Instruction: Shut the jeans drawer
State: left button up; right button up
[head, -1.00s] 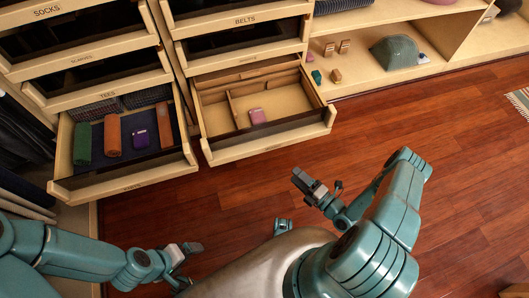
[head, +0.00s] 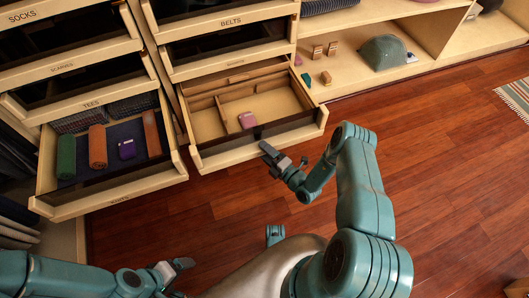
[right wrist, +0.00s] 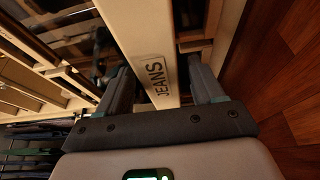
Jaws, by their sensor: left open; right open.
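The jeans drawer (head: 225,154) is pulled out at the bottom of the right column in the head view. It has wooden dividers and a pink item (head: 247,120) inside. Its light wooden front, labelled JEANS (right wrist: 155,77), lies ahead of and between my right fingers in the right wrist view. My right gripper (head: 284,157) is open and empty, close to the drawer's front; I cannot tell whether it touches. My left gripper (head: 180,278) is open and empty, low over the floor, away from the drawers.
Another open drawer (head: 105,203) beside it on the left holds rolled cloths and a purple item. Upper drawers marked socks, tees and belts are above. An open shelf (head: 345,83) with a grey-green cap (head: 382,53) stands right. The wooden floor (head: 450,180) in front is clear.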

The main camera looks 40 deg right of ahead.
jog(key=shift+w+a, duration=0.1)
jog(key=shift+w, duration=0.25)
grip_shut()
